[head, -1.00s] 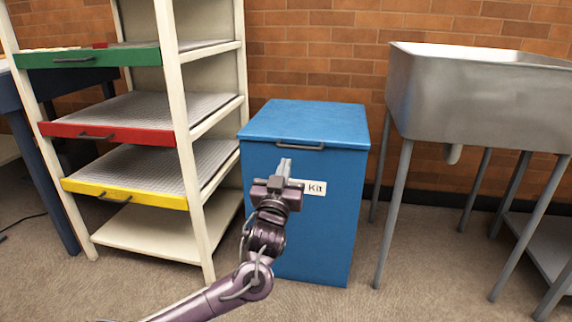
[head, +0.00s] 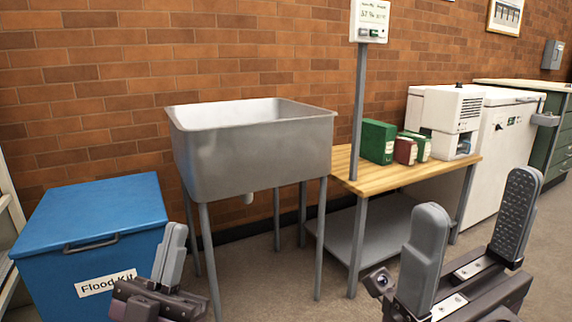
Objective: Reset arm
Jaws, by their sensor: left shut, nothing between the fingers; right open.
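My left gripper (head: 172,256) is at the lower left, in front of the right side of the blue box labelled "Flood Kit" (head: 100,222). Its fingers are shut together with nothing between them. My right gripper (head: 468,240) is large and close at the lower right. Its two grey fingers stand wide apart and are empty. The rest of both arms is mostly out of the picture.
A metal sink (head: 255,155) on legs stands in the middle. A white chest (head: 505,150) stands further right.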

